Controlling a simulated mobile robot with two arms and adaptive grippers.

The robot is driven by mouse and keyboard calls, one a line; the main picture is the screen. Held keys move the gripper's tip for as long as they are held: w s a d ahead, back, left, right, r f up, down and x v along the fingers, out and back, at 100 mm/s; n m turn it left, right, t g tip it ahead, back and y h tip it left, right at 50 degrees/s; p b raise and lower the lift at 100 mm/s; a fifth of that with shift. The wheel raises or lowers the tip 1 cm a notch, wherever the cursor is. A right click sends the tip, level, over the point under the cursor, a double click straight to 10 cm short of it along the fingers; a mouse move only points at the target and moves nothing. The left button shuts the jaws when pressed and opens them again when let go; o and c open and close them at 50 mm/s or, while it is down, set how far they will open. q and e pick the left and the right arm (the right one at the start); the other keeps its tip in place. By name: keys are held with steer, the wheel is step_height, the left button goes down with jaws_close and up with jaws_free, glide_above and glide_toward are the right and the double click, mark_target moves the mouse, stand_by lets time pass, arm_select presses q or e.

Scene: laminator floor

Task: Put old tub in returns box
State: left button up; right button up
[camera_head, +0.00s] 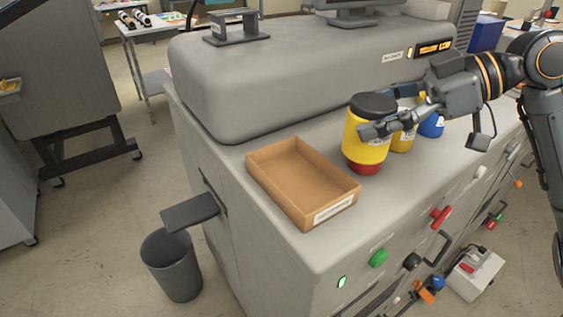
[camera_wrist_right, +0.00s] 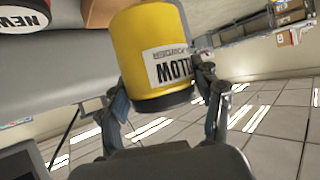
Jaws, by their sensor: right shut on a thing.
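A yellow tub (camera_head: 366,145) with a black lid is in my right gripper (camera_head: 378,120), whose fingers close around its upper part. The tub is upright in the head view, just right of the open brown box (camera_head: 262,174), and is not over it. In the right wrist view the same yellow tub (camera_wrist_right: 150,45) shows a white label partly reading "MOTI", between the fingers (camera_wrist_right: 170,105). The brown box, with a white label on its front, looks empty; its label is too small to read. My left gripper is not in view.
A red round thing (camera_head: 366,168) shows directly below the held tub. Another yellow tub (camera_head: 403,142) and a blue one (camera_head: 432,128) stand behind to the right. The grey machine (camera_head: 250,85) rises behind the counter. Knobs line its front; a bin (camera_head: 173,268) stands on the floor.

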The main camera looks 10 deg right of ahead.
mark_target(352, 117)
steer(key=shift+w+a+f+p, duration=0.4)
steer(key=shift+w+a, duration=0.15)
steer(key=shift+w, duration=0.05)
steer(key=shift+w+a+f+p, duration=0.35)
steer(key=shift+w+a, duration=0.2)
steer(key=shift+w, duration=0.05)
steer(key=w+a+f+p, duration=0.1)
steer(key=a+f, duration=0.1)
steer(key=f, duration=0.1)
steer(key=w+a+f+p, duration=0.1)
steer(key=w+a+f, duration=0.1)
steer(key=f, duration=0.1)
steer(key=w+a+f, duration=0.2)
steer(key=f, duration=0.1)
steer(key=shift+w+f+p, duration=0.1)
steer(key=shift+f+p, duration=0.15)
steer(key=shift+p, duration=0.15)
steer(key=shift+f, duration=0.45)
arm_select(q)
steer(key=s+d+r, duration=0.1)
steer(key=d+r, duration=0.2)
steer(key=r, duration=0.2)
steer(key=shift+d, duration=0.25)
arm_select(e)
steer(key=shift+d, duration=0.1)
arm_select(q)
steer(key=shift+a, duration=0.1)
arm_select(e)
steer(key=shift+f, duration=0.1)
